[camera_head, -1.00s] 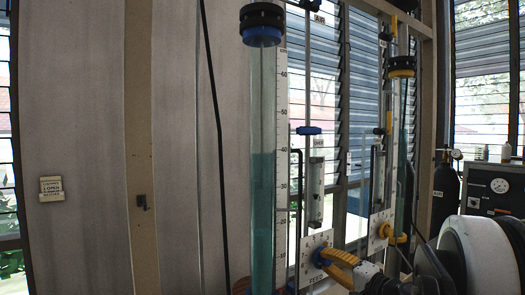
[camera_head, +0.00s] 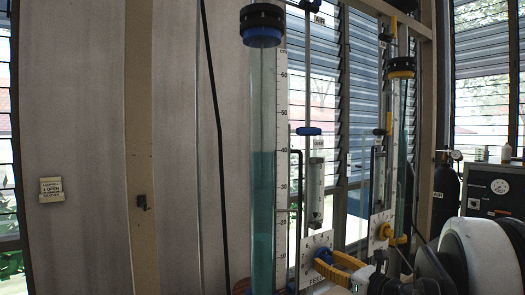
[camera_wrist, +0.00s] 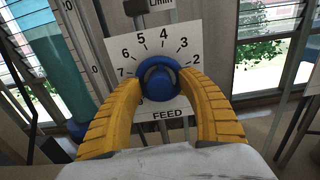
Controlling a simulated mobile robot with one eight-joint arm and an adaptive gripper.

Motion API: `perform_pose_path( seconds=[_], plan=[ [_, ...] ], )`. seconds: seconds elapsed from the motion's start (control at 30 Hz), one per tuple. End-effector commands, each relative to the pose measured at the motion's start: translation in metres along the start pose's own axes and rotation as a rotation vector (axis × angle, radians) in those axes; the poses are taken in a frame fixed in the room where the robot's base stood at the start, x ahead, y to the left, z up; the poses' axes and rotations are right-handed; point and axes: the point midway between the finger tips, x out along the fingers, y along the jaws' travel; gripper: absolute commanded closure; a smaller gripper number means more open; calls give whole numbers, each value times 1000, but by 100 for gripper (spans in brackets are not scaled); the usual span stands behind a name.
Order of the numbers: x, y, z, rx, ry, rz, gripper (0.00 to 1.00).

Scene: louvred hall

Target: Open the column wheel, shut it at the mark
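The feed wheel (camera_wrist: 159,78) is a blue knob on a white plate with a number dial marked FEED (camera_wrist: 168,116). The wheel also shows low in the head view (camera_head: 322,257). My gripper (camera_wrist: 160,75) has yellow ribbed fingers, one on each side of the wheel. The fingertips appear to touch its sides, so it looks shut on it. The wheel's pointer is not clear. The clear column (camera_head: 262,120) stands upright left of the plate, with a black and blue cap. Teal liquid (camera_head: 262,210) fills its lower part, to about the 40 on the cm scale (camera_head: 282,130). I cannot make out a separate level mark.
A second column (camera_head: 401,120) with a yellow-trimmed cap and a yellow wheel (camera_head: 386,232) stands behind to the right. A flow tube (camera_head: 316,190) rises above the feed plate. A dark gas bottle (camera_head: 446,190) and a gauge box (camera_head: 492,188) are at the right.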

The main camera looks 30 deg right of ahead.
Motion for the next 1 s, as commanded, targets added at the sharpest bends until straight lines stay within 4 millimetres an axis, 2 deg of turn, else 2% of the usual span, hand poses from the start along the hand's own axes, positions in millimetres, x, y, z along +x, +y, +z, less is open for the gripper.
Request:
perform_pose_path(
  seconds=[0.27, 0.73, 1.0],
  plan=[
    [-2, 0, 0, -2, 1, 1, 51],
    [-61, -1, 0, -3, 1, -2, 51],
    [-71, 0, -1, -3, 1, 0, 51]
  ],
)
